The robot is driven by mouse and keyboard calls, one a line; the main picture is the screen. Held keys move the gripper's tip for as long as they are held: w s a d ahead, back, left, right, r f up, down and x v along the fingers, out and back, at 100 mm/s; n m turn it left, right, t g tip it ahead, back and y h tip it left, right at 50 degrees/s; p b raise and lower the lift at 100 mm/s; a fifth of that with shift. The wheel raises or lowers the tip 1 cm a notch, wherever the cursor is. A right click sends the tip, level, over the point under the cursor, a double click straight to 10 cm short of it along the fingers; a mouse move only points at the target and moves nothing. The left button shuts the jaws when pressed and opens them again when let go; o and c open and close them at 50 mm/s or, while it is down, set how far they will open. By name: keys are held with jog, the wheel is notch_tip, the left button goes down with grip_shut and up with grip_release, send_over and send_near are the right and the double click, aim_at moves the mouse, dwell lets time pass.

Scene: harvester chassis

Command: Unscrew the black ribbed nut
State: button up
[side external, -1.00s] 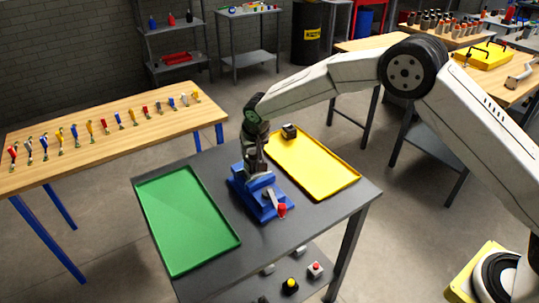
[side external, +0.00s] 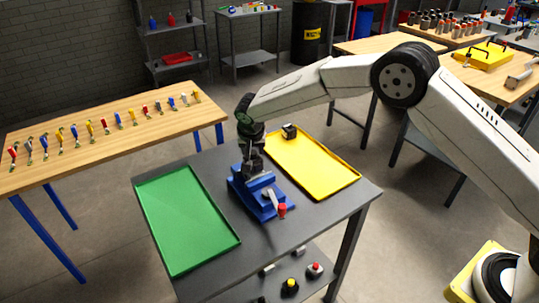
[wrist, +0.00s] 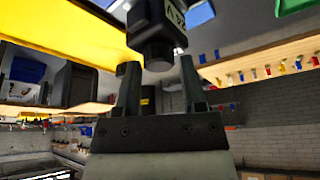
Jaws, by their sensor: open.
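The black ribbed nut (wrist: 157,52) shows in the wrist view at the end of a dark housing (wrist: 152,18) labelled "24 V". My gripper (wrist: 159,66) is open, with one fingertip on each side of the nut's end. Gaps show between nut and fingers, so it is not gripped. In the side view my gripper (side external: 253,168) points down over the blue vise (side external: 265,203) on the grey table. There the nut and housing are hidden or too small to make out behind the gripper.
A green tray (side external: 186,268) lies left of the vise and a yellow tray (side external: 325,178) lies to its right and behind. A small black block (side external: 289,131) sits at the yellow tray's far end. A red-tipped handle (side external: 282,210) sticks out at the vise's front.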

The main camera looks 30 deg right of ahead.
jog(key=shift+m+g+h, duration=0.4)
jog(key=shift+m+h, duration=0.2)
jog(key=shift+m, duration=1)
grip_shut()
jog(key=shift+n+t+y, duration=0.3)
jog(key=shift+n+y, duration=0.1)
jog(key=shift+n, duration=0.85)
jog(key=shift+n+t+y, duration=0.3)
jog(key=shift+n+y, duration=0.1)
jog(key=shift+n, duration=0.85)
jog(key=shift+n, duration=0.3)
